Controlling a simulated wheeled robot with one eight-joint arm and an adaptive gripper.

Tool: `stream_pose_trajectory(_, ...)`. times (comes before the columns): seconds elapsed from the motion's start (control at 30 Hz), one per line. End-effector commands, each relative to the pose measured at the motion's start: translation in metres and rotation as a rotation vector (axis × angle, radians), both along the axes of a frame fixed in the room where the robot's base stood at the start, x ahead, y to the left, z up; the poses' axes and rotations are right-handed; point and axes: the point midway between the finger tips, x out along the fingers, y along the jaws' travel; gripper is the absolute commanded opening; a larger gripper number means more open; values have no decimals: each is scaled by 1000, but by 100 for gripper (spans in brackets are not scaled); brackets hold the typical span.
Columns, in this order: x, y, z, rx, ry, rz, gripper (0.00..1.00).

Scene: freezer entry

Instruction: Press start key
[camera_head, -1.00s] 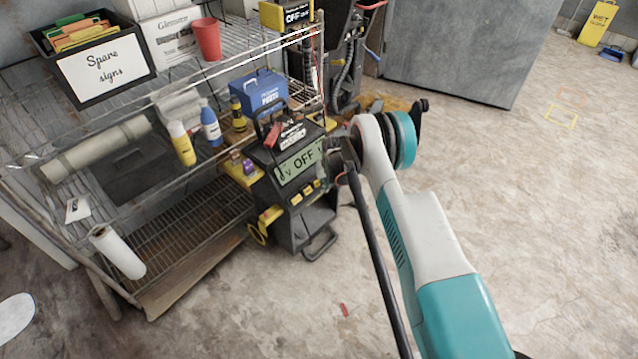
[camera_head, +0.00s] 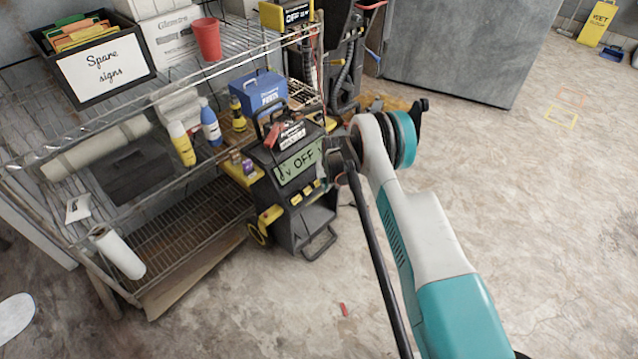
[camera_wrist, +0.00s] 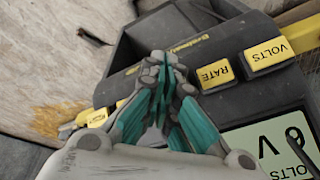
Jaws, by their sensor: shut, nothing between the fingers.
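The black battery charger (camera_head: 292,218) stands on the floor beside the rack, its pale green display (camera_head: 300,163) reading OFF. Small yellow keys (camera_head: 308,190) sit below the display. In the wrist view the display (camera_wrist: 270,145) shows 6 V, and I read a RATE key (camera_wrist: 215,73) and a VOLTS key (camera_wrist: 268,53). Another yellow key (camera_wrist: 121,103) is mostly hidden behind the fingers, its label unreadable. My gripper (camera_wrist: 166,62) is shut and empty, with its tips over the key panel left of RATE. I cannot tell whether they touch the panel. My gripper (camera_head: 332,160) is at the charger's right side in the head view.
A wire rack (camera_head: 190,215) with bottles, boxes and a spare signs bin (camera_head: 106,70) stands at the left. A blue parts box (camera_head: 260,90) sits behind the charger. A small red object (camera_head: 344,310) lies on the floor.

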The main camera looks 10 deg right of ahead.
Motion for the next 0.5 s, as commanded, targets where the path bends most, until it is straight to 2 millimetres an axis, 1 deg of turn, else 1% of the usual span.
stream_pose_trajectory(0.27, -4, -3, 4, 0, 0, -1, 0)
stream_pose_trajectory(0.5, -19, -13, 16, 0, 0, -1, 0)
